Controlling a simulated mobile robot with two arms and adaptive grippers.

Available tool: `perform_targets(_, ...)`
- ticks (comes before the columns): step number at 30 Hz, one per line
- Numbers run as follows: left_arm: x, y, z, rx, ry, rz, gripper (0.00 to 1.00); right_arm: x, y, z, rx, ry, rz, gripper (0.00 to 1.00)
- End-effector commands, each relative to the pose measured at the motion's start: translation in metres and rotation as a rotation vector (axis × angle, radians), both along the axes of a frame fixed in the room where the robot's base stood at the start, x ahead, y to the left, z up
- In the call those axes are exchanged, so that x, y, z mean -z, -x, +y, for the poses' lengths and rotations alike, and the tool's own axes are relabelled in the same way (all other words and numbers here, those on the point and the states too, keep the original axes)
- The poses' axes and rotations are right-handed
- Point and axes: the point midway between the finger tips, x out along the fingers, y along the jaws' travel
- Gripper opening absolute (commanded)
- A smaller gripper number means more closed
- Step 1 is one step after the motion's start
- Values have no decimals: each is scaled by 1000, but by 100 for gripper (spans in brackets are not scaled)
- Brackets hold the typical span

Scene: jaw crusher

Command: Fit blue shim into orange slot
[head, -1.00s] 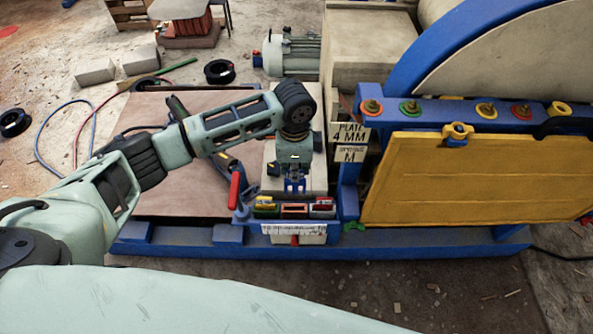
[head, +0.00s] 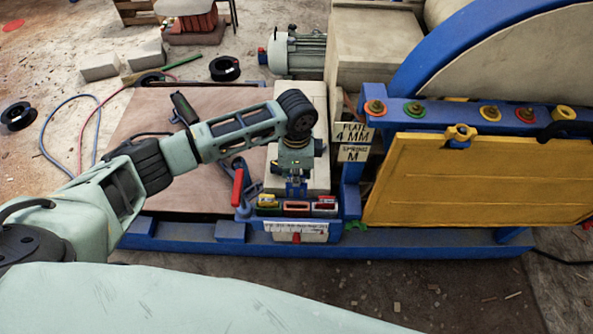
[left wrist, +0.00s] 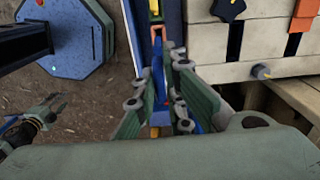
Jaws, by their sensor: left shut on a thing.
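My left gripper (head: 297,191) points down over the small tray at the front of the bench and is shut on the blue shim (head: 297,188). The shim also shows as a blue strip between the fingers in the left wrist view (left wrist: 158,76). The orange slot (head: 296,207) is the middle one of the tray, between a yellow one (head: 267,201) and a red one (head: 326,203). The shim is just above or at the orange slot; its lower end is not clear. My right gripper (left wrist: 48,108) shows small in the left wrist view, fingers apart, away from the bench.
A red-handled lever (head: 237,188) stands left of the tray. A label plate (head: 352,134) and a yellow guard panel (head: 470,180) are to the right. A pale block (head: 315,165) lies behind the gripper.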

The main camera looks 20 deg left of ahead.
Motion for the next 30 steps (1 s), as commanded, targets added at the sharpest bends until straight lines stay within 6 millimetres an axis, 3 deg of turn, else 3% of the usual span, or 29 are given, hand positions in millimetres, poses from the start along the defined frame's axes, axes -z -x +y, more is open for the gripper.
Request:
perform_targets(6,18,-1,0,0,1,-1,0,8,0,0,1,1,-1,40)
perform_targets(30,39,0,-1,0,1,0,0,16,-4,9,0,-11,-6,40)
